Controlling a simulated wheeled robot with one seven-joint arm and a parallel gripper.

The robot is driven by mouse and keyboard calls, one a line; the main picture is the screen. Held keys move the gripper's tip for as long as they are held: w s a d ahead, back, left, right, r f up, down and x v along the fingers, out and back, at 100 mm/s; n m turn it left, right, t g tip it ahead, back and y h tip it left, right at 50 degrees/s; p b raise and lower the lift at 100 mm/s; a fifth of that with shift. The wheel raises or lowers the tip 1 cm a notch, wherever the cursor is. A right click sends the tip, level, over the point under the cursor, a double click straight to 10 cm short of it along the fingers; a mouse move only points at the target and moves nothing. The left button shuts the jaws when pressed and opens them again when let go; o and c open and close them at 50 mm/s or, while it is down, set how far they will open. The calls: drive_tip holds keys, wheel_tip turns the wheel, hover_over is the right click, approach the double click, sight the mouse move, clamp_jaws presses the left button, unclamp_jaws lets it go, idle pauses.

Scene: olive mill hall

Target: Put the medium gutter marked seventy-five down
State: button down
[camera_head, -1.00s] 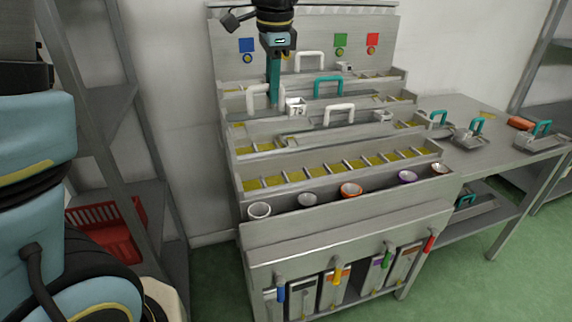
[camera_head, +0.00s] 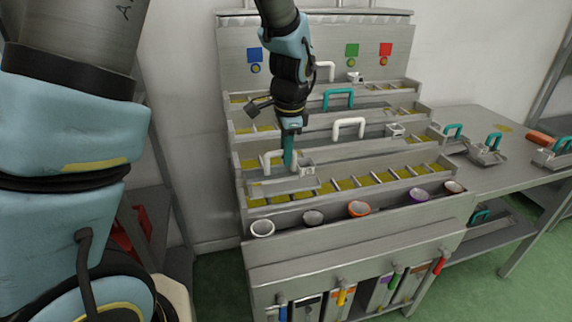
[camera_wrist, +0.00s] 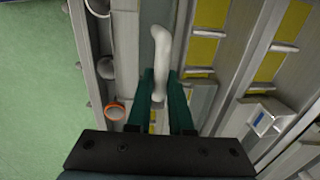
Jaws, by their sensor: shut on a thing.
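My gripper (camera_head: 288,158) has teal fingers and is shut on the white handle (camera_head: 268,158) of a grey metal gutter (camera_head: 282,188). A pale marker block (camera_head: 306,168) sits on this gutter; its number read 75 a second ago and is unreadable now. The gutter lies over the left part of the lowest stepped channel (camera_head: 345,196), which has yellow divided cells. I cannot tell whether it touches the channel. In the wrist view the white handle (camera_wrist: 162,60) stands between my gripper's fingers (camera_wrist: 168,95), and the gutter below is partly hidden.
Another white-handled gutter (camera_head: 348,128) and a teal-handled gutter (camera_head: 338,98) stand on the higher steps behind. Several cups, including an orange-rimmed cup (camera_head: 359,208), line the front trough. The lowest channel's right part is uncovered.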

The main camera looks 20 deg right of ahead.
sight(286, 170)
drive_tip(key=shift+f, duration=2)
drive_tip(key=shift+f, duration=0.15)
drive_tip(key=c, duration=0.8)
unclamp_jaws()
wheel_tip(286, 170, up, 12)
drive_tip(key=s+b, duration=0.1)
drive_tip(key=s, duration=0.1)
drive_tip(key=a+f+n, duration=0.2)
drive_tip(key=a+n, duration=0.4)
drive_tip(key=a, duration=0.4)
drive_tip(key=s+a+f+n, duration=0.1)
drive_tip(key=a+f+n, duration=0.1)
drive_tip(key=a+n, duration=0.4)
drive_tip(key=s+a+f+n, duration=0.1)
drive_tip(key=a+n, duration=0.5)
drive_tip(key=a, duration=0.8)
drive_tip(key=shift+a+f, duration=0.15)
drive_tip(key=shift+f, duration=0.3)
